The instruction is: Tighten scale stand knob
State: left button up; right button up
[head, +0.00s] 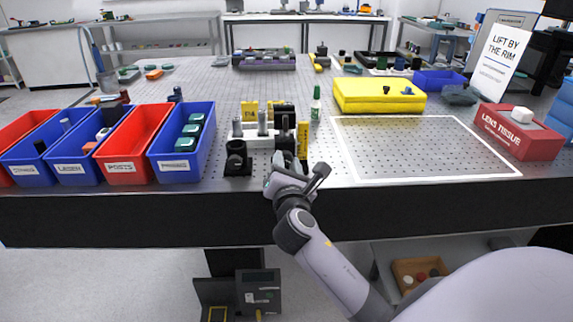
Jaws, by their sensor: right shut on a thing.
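The scale stand (285,136) is a dark upright post near the front edge of the perforated table. A narrow yellow scale (303,140) stands upright beside it. My right gripper (284,170) reaches up from the lower right to the foot of the stand and is shut on its knob. The gripper covers the knob, so its shape and how tight it sits cannot be seen. My left gripper is not in view.
A black holder (238,158) stands close left of the gripper, with metal posts (262,122) behind. Blue and red bins (182,163) line the left. A white-outlined area (420,145) at right is clear. A green-capped bottle (316,104) and yellow case (380,95) stand behind.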

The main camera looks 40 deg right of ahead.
jog(key=m+b, duration=0.1)
jog(key=m, duration=0.3)
jog(key=shift+f+m, duration=0.15)
jog(key=shift+m, duration=0.25)
jog(key=m+b, duration=0.2)
jog(key=m, duration=0.3)
jog(key=shift+m, duration=0.4)
jog(key=o, duration=1)
jog(key=shift+o, duration=0.2)
jog(key=shift+a, duration=0.1)
